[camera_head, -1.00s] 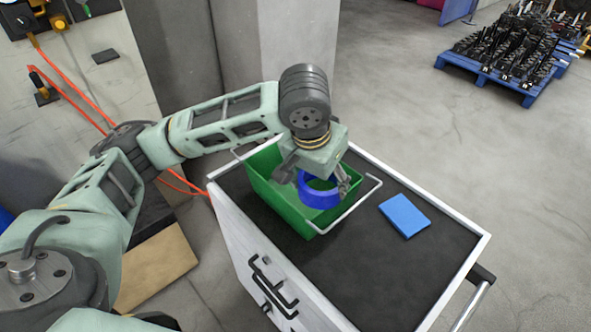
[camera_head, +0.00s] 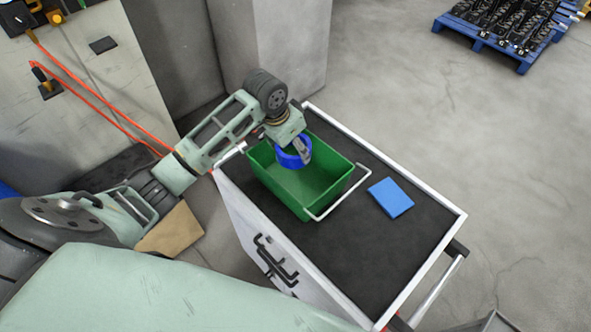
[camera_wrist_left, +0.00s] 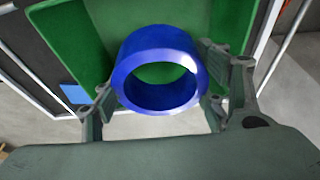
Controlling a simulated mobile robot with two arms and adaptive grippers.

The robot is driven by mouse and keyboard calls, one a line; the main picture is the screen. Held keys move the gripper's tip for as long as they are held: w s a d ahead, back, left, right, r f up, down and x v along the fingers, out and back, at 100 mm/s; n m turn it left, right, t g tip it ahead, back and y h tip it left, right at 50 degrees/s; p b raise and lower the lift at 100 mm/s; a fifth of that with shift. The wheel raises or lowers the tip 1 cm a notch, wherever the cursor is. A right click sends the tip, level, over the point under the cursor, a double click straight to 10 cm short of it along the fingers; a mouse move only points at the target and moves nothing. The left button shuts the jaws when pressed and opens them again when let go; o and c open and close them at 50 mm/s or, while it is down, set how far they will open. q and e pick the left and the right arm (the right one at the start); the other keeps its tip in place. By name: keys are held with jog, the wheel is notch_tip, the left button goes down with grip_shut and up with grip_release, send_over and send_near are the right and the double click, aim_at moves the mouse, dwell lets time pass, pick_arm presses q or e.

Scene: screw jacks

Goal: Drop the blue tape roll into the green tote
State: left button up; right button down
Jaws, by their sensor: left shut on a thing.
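The blue tape roll (camera_head: 289,158) is held by my left gripper (camera_head: 300,150) above the far left part of the green tote (camera_head: 318,188). In the left wrist view the roll (camera_wrist_left: 160,52) sits between the two fingers of my left gripper (camera_wrist_left: 158,88), with the green tote (camera_wrist_left: 75,30) beyond it. The tote stands open on the cart's dark top, with a white wire handle on its near right side. It looks empty where I can see inside. My right gripper is not in view.
A blue flat block (camera_head: 390,197) lies on the cart (camera_head: 345,262) right of the tote. The rest of the dark cart top is clear. A blue pallet (camera_head: 487,45) with dark parts stands on the floor at the far right. Orange cables hang at the left.

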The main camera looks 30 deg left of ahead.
pick_arm(q)
notch_tip(320, 180, down, 3)
jog(key=shift+f, duration=0.15)
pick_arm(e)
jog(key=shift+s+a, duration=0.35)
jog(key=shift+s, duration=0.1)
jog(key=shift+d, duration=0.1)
pick_arm(q)
jog(key=o, duration=1.3)
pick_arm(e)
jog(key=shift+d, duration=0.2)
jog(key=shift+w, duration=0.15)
pick_arm(q)
jog(key=v, duration=1.2)
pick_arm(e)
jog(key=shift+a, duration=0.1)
